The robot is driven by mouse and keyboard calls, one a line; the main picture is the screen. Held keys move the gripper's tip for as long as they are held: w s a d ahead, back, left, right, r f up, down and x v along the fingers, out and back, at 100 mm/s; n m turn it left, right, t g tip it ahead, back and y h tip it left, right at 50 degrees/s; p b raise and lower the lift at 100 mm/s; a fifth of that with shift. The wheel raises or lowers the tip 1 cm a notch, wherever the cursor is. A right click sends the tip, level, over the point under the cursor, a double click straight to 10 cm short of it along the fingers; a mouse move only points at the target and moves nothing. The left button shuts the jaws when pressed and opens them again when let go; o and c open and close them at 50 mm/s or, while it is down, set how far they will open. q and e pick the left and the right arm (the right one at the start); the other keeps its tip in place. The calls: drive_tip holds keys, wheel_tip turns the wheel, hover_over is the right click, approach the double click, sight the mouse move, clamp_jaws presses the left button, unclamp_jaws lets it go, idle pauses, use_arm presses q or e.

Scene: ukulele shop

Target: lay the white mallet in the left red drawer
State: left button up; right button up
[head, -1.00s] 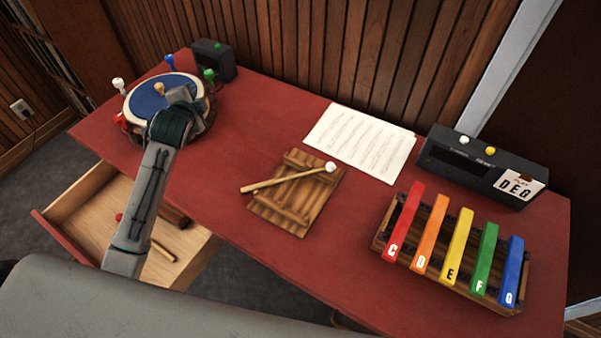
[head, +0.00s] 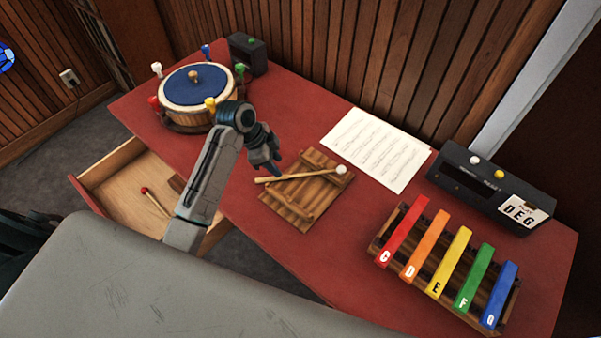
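The white mallet (head: 310,174) lies across a slatted wooden rest (head: 290,207) on the red table, its white head at the right and its handle end at the left. My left gripper (head: 272,166) is just above and beside the left part of the handle, pointing down; I cannot tell whether its fingers are apart or touching the mallet. The red drawer (head: 88,197) at the table's left stands pulled open. A red-headed mallet (head: 154,202) lies inside it. My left forearm hides part of the drawer's right side. My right gripper is not in view.
A blue-topped drum (head: 197,86) with coloured pegs stands behind my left arm, with a small dark box (head: 248,54) behind it. Sheet music (head: 376,149), a dark device (head: 490,188) and a coloured-bar xylophone (head: 449,261) occupy the right side.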

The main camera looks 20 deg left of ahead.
sight(284, 176)
use_arm(q)
drive_tip(key=shift+d+f+p, duration=0.25)
drive_tip(key=shift+f+p, duration=0.15)
drive_tip(key=shift+f, duration=0.2)
drive_tip(key=p+x, duration=0.1)
drive_tip(key=x, duration=0.2)
drive_tip(key=shift+s+a+f, duration=0.1)
drive_tip(key=shift+f, duration=0.55)
clamp_jaws()
